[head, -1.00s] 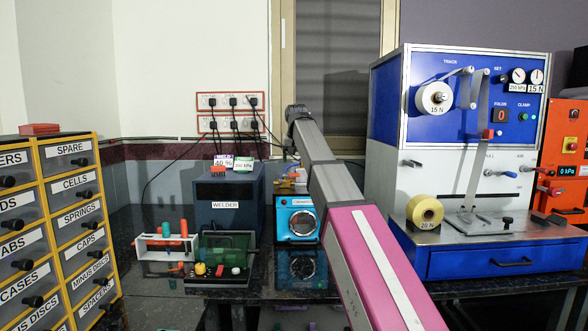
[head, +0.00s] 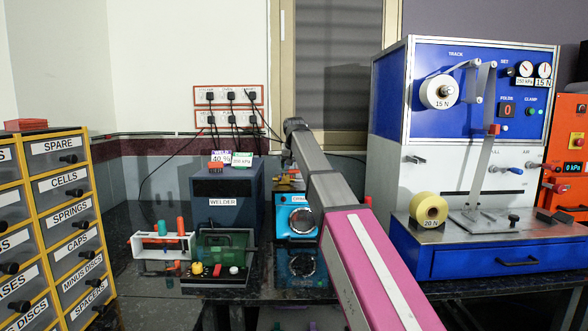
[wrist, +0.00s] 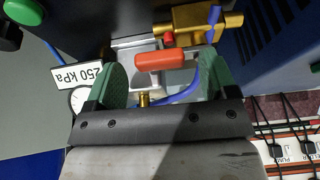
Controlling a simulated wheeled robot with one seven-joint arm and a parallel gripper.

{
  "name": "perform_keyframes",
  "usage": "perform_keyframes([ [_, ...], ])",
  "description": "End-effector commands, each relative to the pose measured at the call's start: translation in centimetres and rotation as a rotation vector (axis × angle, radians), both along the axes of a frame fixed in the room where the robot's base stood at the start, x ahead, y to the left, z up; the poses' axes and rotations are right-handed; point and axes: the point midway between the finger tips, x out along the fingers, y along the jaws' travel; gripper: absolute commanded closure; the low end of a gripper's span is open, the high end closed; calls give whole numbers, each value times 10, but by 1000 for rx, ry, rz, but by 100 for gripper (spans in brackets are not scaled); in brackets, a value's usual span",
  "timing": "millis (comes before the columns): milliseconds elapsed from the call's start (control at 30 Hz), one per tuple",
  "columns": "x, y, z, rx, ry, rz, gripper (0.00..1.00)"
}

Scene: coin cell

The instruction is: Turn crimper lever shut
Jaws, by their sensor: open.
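The crimper is a cyan box with a round silver dial (head: 296,222), standing between the welder and my arm in the head view. My pink and grey arm covers its right side and my fingers are hidden there. In the wrist view my gripper (wrist: 163,80) is open, with green pads apart. A red-orange lever handle (wrist: 160,61) lies crosswise between the fingertips, apparently not clamped. Whether it touches a pad I cannot tell. Behind it are a brass fitting with a blue handle (wrist: 200,25) and a blue hose.
The dark blue welder (head: 225,203) stands close left of the crimper. The large blue and white machine (head: 470,130) stands right, the drawer cabinet (head: 62,205) left. Wall sockets (head: 228,95) are behind.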

Motion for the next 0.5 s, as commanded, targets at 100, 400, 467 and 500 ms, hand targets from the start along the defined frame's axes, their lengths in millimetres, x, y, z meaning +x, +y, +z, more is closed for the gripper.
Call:
perform_keyframes([
  [100, 2, 0, -5, 0, 0, 0, 21],
  [400, 2, 0, -6, 0, -1, 0, 28],
  [467, 2, 0, -6, 0, -1, 0, 47],
  [500, 2, 0, -6, 0, -1, 0, 60],
])
